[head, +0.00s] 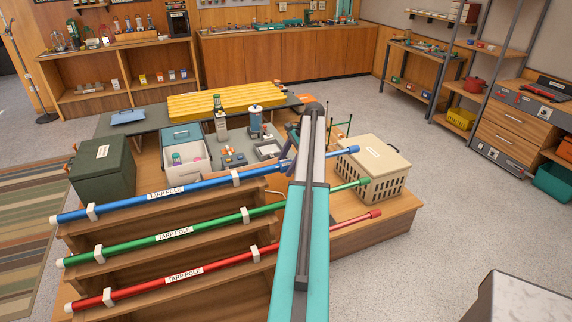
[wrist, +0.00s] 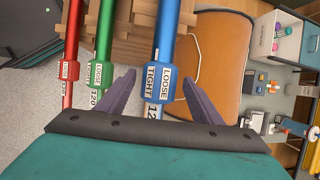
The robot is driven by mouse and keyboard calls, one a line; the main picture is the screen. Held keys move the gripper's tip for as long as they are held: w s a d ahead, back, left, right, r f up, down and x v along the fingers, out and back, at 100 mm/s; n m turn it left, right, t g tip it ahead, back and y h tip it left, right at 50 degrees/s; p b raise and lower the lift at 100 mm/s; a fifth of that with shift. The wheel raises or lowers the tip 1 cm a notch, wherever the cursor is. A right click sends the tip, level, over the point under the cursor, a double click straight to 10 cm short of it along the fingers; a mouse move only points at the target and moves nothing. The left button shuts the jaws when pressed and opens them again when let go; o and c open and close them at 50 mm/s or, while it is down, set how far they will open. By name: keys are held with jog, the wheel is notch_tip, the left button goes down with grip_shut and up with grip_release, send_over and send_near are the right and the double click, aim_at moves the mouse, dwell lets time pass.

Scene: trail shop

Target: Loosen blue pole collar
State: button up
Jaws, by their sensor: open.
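The blue tarp pole (head: 130,204) lies across the top of a wooden stepped rack in the head view, held by white clips. In the wrist view the blue pole collar (wrist: 164,82) carries the words LOOSE and TIGHT, with part of a number below. My gripper (wrist: 160,78) is open, with one dark finger on each side of the collar and a small gap visible on both sides. I cannot tell how far the collar is turned. In the head view my arm hides part of the blue pole, and the collar is not clear there.
The green pole collar (wrist: 103,74) and red pole collar (wrist: 68,70) are to the left in the wrist view. A lidded cream crate (head: 373,171) stands right of my arm, and a dark green box (head: 103,168) stands at left. Open floor lies to the right.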

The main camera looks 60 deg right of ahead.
jog(key=shift+c, duration=0.4)
jog(key=c, duration=1)
jog(key=shift+a+f, duration=0.1)
jog(key=shift+a, duration=0.15)
jog(key=shift+d, duration=0.15)
